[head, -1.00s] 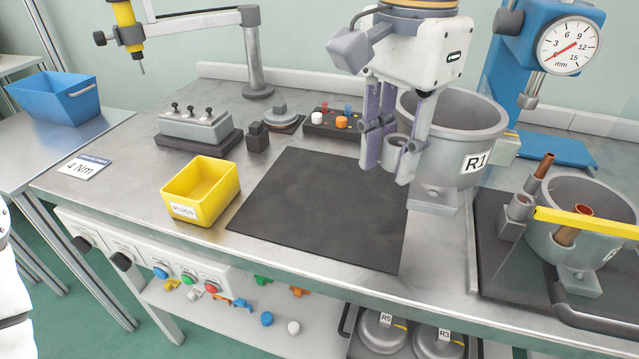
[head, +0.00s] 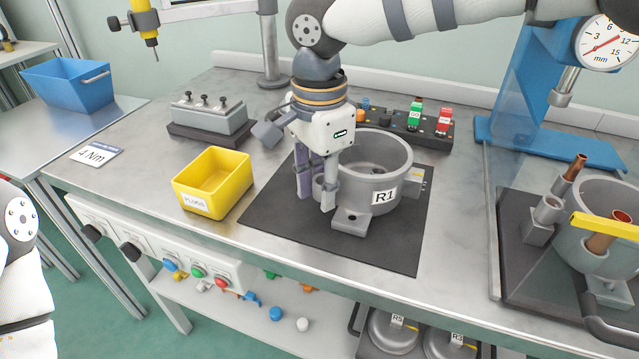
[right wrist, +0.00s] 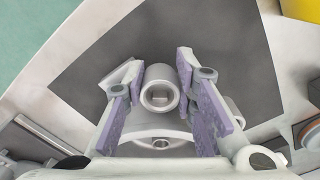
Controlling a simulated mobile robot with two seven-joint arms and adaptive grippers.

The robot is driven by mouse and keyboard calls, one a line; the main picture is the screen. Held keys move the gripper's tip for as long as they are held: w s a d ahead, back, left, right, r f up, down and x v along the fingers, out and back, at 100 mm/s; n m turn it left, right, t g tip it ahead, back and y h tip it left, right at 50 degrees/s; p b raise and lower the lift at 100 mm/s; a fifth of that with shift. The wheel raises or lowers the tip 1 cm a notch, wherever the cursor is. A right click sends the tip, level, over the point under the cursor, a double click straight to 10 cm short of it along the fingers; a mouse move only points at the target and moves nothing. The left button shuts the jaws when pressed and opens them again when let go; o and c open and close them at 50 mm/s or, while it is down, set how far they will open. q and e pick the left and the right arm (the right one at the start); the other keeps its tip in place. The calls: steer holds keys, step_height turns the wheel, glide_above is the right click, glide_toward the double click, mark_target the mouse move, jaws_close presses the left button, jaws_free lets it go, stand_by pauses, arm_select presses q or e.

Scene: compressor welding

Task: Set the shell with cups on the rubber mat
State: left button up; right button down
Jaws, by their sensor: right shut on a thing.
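The grey shell labelled R1 (head: 372,172) is upright over the black rubber mat (head: 290,222), its foot low at the mat; I cannot tell whether it fully bears on it. My right gripper (head: 318,203) is shut on a short cup on the shell's left side. In the right wrist view the cup (right wrist: 160,88) sits between the purple-padded fingers (right wrist: 158,95), with the mat (right wrist: 200,38) beneath. The shell's inside looks empty from the head view. My left gripper is not in view; only part of my left arm shows at the left edge.
A yellow bin (head: 212,182) stands just left of the mat. Behind are a grey block with pins (head: 208,118) and a dark button box (head: 405,125). At right, another shell with copper pipes (head: 610,225) sits on a dark tray, near a blue dial-gauge stand (head: 530,90).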

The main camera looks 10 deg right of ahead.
steer(key=c, duration=1.3)
jaws_free()
steer(key=shift+f, duration=0.1)
step_height(320, 180, up, 12)
steer(key=shift+r, duration=0.15)
